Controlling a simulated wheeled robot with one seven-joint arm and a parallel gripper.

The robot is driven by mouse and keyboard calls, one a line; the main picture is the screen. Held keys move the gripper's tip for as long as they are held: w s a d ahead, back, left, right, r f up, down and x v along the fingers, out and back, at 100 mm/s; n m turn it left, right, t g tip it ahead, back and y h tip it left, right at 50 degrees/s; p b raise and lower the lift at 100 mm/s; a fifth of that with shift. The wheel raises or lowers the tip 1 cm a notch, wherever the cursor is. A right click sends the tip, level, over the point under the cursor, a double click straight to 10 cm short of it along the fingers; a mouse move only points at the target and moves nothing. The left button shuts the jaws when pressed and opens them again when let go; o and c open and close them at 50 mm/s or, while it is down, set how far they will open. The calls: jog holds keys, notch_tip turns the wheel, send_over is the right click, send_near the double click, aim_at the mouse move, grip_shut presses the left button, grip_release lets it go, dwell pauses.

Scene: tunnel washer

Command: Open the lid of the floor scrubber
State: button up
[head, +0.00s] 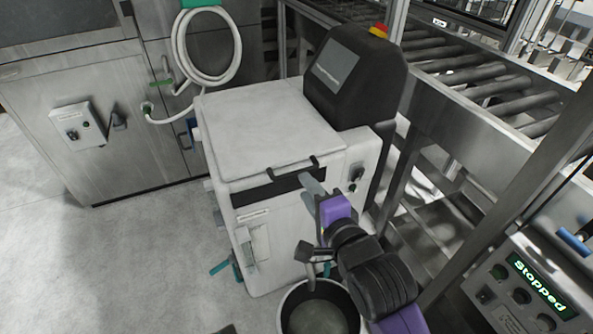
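The floor scrubber (278,220) is a white boxy machine with a black console (352,75) at its back right. Its lid (262,128) is a flat white panel and lies shut on top. A dark bar handle (293,167) runs along the lid's front edge. My gripper (312,190) reaches up from the lower right, with a purple body and grey fingers. The fingers are just below and right of the handle, in front of the scrubber's dark front strip. I cannot tell whether they touch the scrubber, or how far apart they are.
A round bin (291,312) stands at the scrubber's front, below my arm. A roller conveyor (480,75) with metal legs is on the right. A control panel (540,285) reading "Stopped" is at lower right. Steel cabinets (75,105) with a coiled hose (207,50) stand behind. Floor at left is clear.

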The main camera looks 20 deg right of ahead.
aim_at(295, 171)
jog(key=x, duration=0.7)
jog(key=shift+w, duration=0.3)
grip_shut()
jog(key=shift+f, duration=0.1)
dwell(1.1)
